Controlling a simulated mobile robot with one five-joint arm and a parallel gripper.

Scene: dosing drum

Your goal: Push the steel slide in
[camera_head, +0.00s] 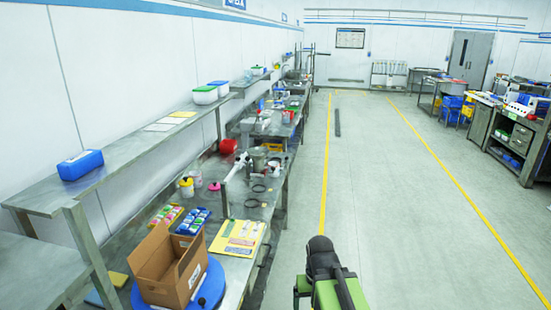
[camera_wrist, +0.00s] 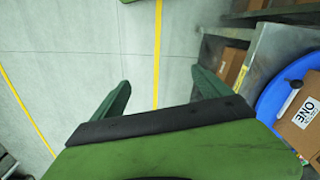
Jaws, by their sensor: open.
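My gripper (camera_wrist: 163,88) is open and empty in the wrist view, with its two dark green fingers apart over the grey floor. My green and black arm shows at the bottom of the head view, to the right of the steel workbench. A small grey metal drum-like vessel (camera_head: 258,157) stands on the bench further back, with white parts and dark rings around it. I cannot make out the steel slide in either view; at this distance it is too small or hidden. My gripper is well away from the vessel and touches nothing visible.
An open cardboard box (camera_head: 168,262) sits on a blue round top (camera_head: 205,290) at the bench's near end. A yellow sheet (camera_head: 239,236) and small colored packs (camera_head: 192,220) lie beyond. The floor aisle (camera_head: 380,190) between yellow lines is mostly clear.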

